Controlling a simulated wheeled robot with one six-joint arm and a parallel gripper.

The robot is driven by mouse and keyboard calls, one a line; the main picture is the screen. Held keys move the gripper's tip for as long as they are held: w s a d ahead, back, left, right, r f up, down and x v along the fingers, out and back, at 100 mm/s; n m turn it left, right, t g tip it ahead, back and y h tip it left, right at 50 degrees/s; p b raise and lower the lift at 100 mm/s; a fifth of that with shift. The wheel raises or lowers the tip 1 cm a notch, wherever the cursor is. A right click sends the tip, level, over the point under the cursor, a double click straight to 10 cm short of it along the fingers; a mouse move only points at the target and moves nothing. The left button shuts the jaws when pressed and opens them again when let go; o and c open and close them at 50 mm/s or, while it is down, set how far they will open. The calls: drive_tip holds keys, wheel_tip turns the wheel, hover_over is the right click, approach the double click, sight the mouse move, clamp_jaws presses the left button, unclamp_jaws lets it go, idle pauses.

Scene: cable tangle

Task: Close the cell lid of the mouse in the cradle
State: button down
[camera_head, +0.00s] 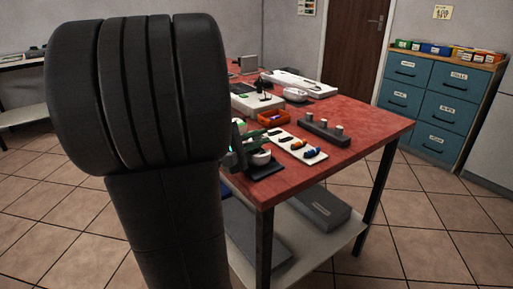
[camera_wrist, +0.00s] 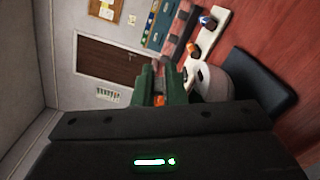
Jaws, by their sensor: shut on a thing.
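The white mouse (camera_head: 261,159) sits on a dark cradle (camera_head: 268,171) at the near left corner of the red table. In the wrist view the mouse (camera_wrist: 213,82) is just right of my fingers, with the dark cradle (camera_wrist: 262,82) beyond it. My gripper (camera_wrist: 162,82) has green fingers, close together, with a small orange thing (camera_wrist: 158,100) between them; I cannot tell what it is. In the head view my gripper (camera_head: 246,148) is right beside the mouse, partly hidden by my arm. The cell lid cannot be made out.
A white tray (camera_head: 298,147) with orange and blue pieces lies next to the cradle. A dark block with round posts (camera_head: 324,132) and an orange-red bin (camera_head: 273,117) stand behind. More devices are at the table's far end. The table's front right is clear.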

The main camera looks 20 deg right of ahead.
drive_tip(key=shift+s+f+m+b, duration=0.1)
drive_tip(key=shift+m+b, duration=0.3)
drive_tip(key=shift+b, duration=0.05)
drive_tip(key=c, duration=1.5)
unclamp_jaws()
